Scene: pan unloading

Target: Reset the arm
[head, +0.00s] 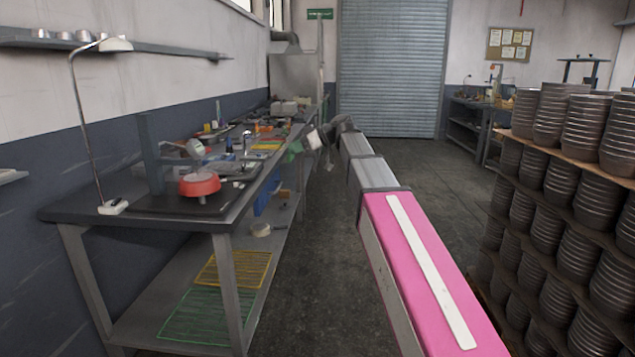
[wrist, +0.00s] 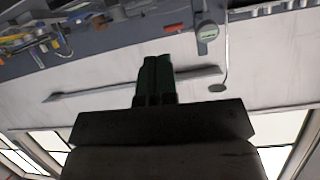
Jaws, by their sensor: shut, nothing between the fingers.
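My arm (head: 405,230), with a pink top near the camera and grey sections farther on, reaches forward over the floor to the right of the long workbench (head: 150,208). My gripper's two dark green fingers (wrist: 154,78) show side by side in the wrist view, shut with nothing between them. In the head view the far end of the arm is near the bench's right edge, too small to make out finger detail. The wrist view is upside down, with the wall and its shelf (wrist: 135,85) behind the fingers.
The bench carries a red round-based scale (head: 200,184), a lamp (head: 85,100) and clutter. Coloured racks (head: 212,312) lie on its lower shelf. Tall stacks of dark pans (head: 565,190) stand close on the right. The floor toward the roller door (head: 392,70) is clear.

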